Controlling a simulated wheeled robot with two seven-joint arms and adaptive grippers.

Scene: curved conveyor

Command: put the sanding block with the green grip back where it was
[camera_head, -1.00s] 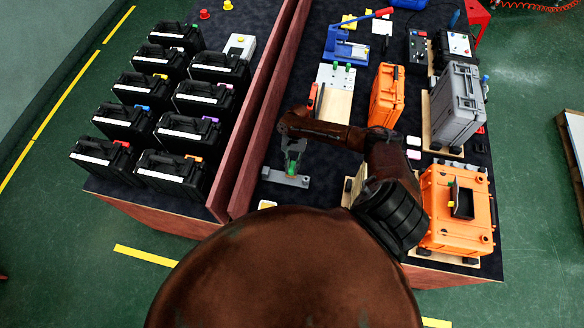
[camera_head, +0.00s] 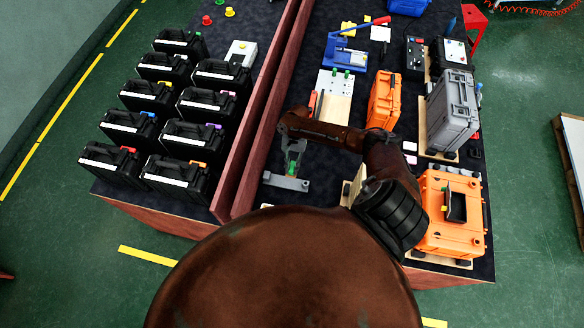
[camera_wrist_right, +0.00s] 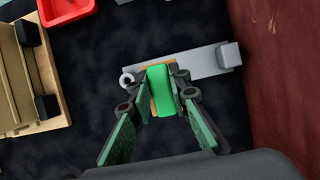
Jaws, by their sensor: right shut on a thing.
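The sanding block with the green grip (camera_wrist_right: 160,90) is between the fingers of my right gripper (camera_wrist_right: 155,88) in the right wrist view. A tan edge shows beside the green grip. My right gripper (camera_head: 293,165) is shut on the block and points down over a grey metal bar-shaped holder (camera_wrist_right: 206,63). The holder also shows in the head view (camera_head: 288,183), lying on the dark table. Whether the block touches the holder I cannot tell. My left gripper is not in view.
A reddish wooden divider (camera_head: 243,150) runs close on the left of the right gripper. Orange cases, one upright (camera_head: 383,100) and one large (camera_head: 450,215), and a grey case (camera_head: 452,110) stand to the right. Several black cases fill the left side. A red tray (camera_wrist_right: 66,12) shows in the wrist view.

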